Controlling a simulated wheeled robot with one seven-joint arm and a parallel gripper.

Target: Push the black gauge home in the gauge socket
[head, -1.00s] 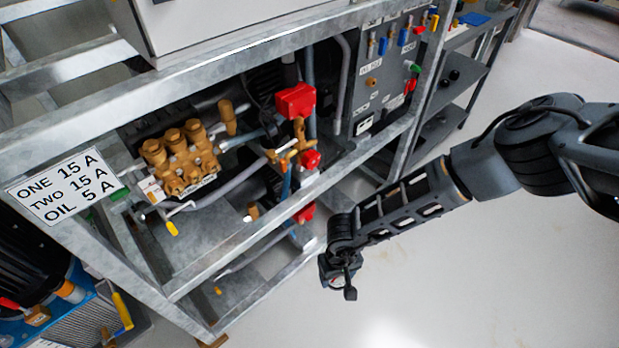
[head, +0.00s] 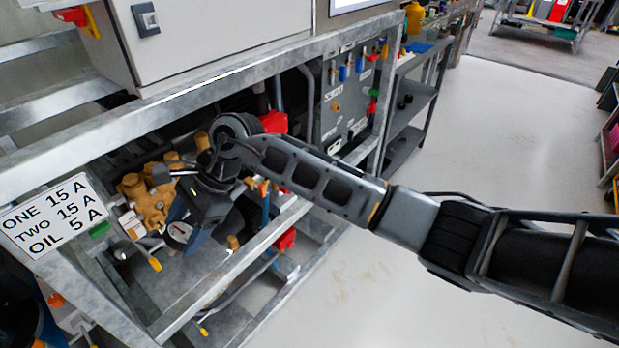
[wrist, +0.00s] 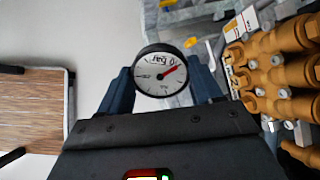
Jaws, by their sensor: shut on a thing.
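The black gauge (wrist: 161,75) shows in the wrist view with its white dial facing the camera and a red needle. My gripper (wrist: 163,84) is shut on it, with one blue finger on each side. In the head view the gauge (head: 179,232) is a small round dial at the tip of my gripper (head: 188,236), in front of the brass pump (head: 148,206). The pump block (wrist: 275,75) also shows at the right of the wrist view, apart from the gauge. The gauge's stem is hidden behind its dial. I cannot make out the gauge socket in either view.
The grey steel frame's front rail (head: 260,245) runs below my gripper, and its upper rail (head: 240,85) runs above. A yellow-handled lever (head: 155,264) sits just below the gauge. Red valve parts (head: 274,122) stand to the right. The open floor (head: 450,140) is clear.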

